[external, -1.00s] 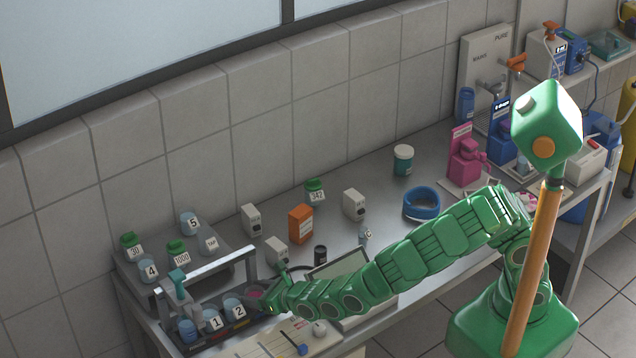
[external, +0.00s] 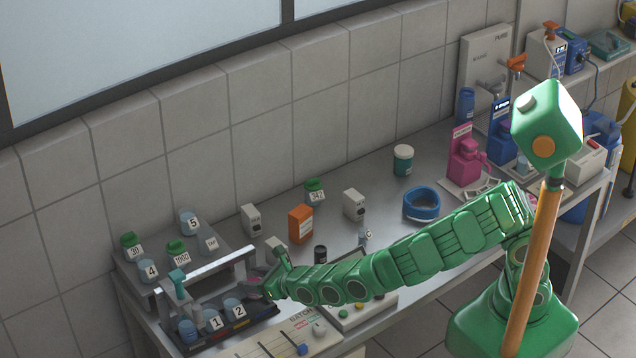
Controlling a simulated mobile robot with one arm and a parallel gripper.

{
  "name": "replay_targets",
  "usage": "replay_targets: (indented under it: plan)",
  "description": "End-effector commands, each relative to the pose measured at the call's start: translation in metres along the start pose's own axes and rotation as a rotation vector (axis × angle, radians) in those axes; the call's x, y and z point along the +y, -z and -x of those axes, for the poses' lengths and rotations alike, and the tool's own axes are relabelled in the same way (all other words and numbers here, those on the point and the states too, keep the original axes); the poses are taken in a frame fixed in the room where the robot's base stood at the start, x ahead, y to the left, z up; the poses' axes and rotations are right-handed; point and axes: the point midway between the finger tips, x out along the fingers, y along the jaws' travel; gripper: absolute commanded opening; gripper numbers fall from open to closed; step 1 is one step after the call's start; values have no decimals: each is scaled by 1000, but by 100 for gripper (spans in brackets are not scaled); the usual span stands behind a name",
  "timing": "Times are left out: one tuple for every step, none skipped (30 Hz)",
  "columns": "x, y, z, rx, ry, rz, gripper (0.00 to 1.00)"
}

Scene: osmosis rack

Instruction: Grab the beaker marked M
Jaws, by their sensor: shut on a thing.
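My gripper (external: 263,288) is at the right end of the dark rack (external: 262,318) at the front left of the bench. It is shut on a beaker with pink contents (external: 255,282), mostly hidden by the fingers. I cannot read a mark on that beaker. It appears held a little above the rack, to the right of the beaker marked 2 (external: 236,310). The beaker marked 1 (external: 213,321) stands left of that one. No letter M is readable anywhere in view.
A pale metal handle (external: 205,264) spans the rack close to my gripper. Behind it, a raised shelf (external: 222,262) carries several labelled beakers and jars. Small white boxes and an orange box (external: 301,224) stand farther right. A panel with knobs (external: 290,338) lies in front.

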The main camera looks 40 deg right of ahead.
Motion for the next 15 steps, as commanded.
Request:
replay_targets:
  plan:
    - [-1, -11, 4, -3, 1, -2, 24]
    - [-1, -15, 6, -2, 1, -2, 24]
    - [-1, -22, 9, -2, 1, -4, 24]
    - [-1, -28, 11, -3, 0, -3, 24]
    - [-1, -34, 13, -3, 1, -6, 24]
    - [-2, -41, 16, -3, 1, -5, 24]
    - [-2, -47, 19, -3, 1, -5, 24]
    - [-2, -52, 21, -2, 1, -5, 24]
    - [-2, -58, 24, 0, 1, -5, 24]
    - [-2, -63, 26, 0, 0, -4, 24]
    - [-2, -69, 28, 0, 1, -6, 24]
    - [-2, -76, 31, 0, 0, -6, 24]
    - [-2, -80, 33, 0, 0, -6, 24]
    - [-2, -84, 35, -1, 0, -5, 24]
    - [-2, -90, 37, 0, 0, -6, 24]
